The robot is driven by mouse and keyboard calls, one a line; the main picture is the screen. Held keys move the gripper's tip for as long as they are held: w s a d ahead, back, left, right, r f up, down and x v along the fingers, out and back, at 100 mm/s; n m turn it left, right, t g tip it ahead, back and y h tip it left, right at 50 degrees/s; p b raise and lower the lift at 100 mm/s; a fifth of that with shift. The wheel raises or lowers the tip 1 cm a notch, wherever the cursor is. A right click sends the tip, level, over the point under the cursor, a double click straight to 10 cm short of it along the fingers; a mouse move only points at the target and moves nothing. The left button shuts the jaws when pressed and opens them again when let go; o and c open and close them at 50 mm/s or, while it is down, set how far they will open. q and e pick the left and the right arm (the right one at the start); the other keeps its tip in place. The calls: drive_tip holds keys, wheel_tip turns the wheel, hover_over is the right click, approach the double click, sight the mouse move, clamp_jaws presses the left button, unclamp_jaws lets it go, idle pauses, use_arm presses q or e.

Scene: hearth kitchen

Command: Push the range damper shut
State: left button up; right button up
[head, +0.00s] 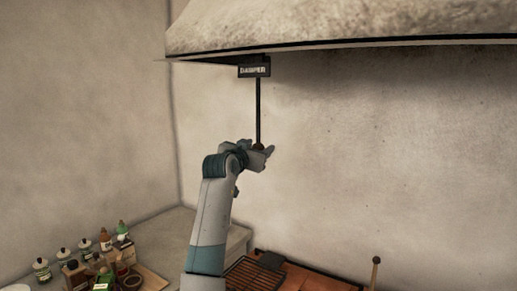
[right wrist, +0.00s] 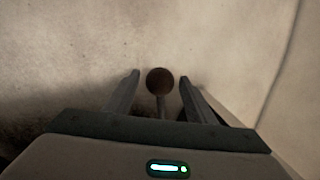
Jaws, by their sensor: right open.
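The range damper is a thin dark rod (head: 258,108) hanging below a black sign marked DAMPER (head: 254,71) under the hood. A round brown knob (right wrist: 160,81) sits at its lower end. My right gripper (head: 262,149) is raised at the knob in the head view. In the right wrist view its fingers (right wrist: 159,84) are open, one on each side of the knob and rod, with visible gaps. I cannot tell whether any part of the gripper touches the knob. My left gripper is not in view.
The plaster hood (head: 345,28) overhangs from above, with a dark lower edge. Several bottles and jars (head: 104,262) stand on the counter at lower left. A grill grate (head: 255,277) and an upright stick with a round top (head: 375,270) are low down. The wall right of the rod is clear.

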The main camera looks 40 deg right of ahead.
drive_tip(key=b+v, duration=0.7)
drive_tip(key=v, duration=1)
